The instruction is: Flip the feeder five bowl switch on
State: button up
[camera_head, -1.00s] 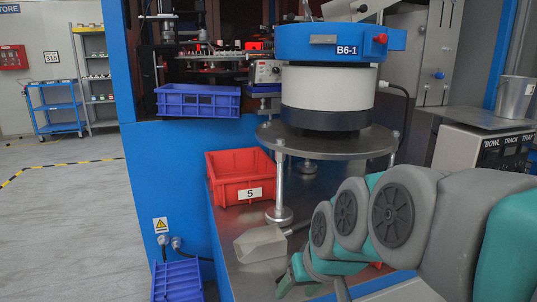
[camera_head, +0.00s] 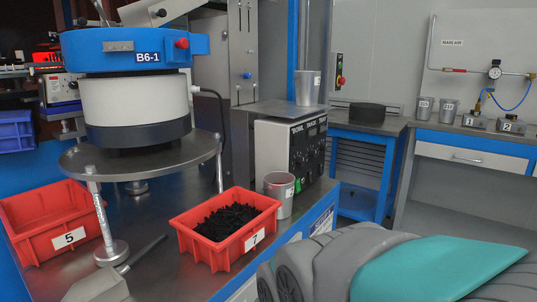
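The control box (camera_head: 275,150) stands on the steel bench right of the feeder. Its dark front panel (camera_head: 311,146) faces right and carries the words BOWL, TRACK and TRAY, with small knobs and switches below them. A small green spot (camera_head: 298,185) shows low on the panel. The switches are too small to tell which is feeder five's or whether it is on. The blue and white bowl feeder marked B6-1 (camera_head: 135,92) stands on a round steel plate. My arm crosses the lower right; my gripper is outside the view.
A red bin marked 7 (camera_head: 262,246) with black parts and a metal cup (camera_head: 279,194) stand in front of the box. A red bin marked 5 (camera_head: 50,245) and a metal scoop (camera_head: 97,287) lie at left. Another cup (camera_head: 307,88) stands on the box's top.

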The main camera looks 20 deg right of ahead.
aim_at(298, 187)
jog(key=z, duration=0.8)
jog(key=u, duration=1.25)
jog(key=i+z, duration=0.1)
jog(key=z, duration=0.85)
jog(key=i+j+z, duration=0.15)
jog(key=z, duration=0.3)
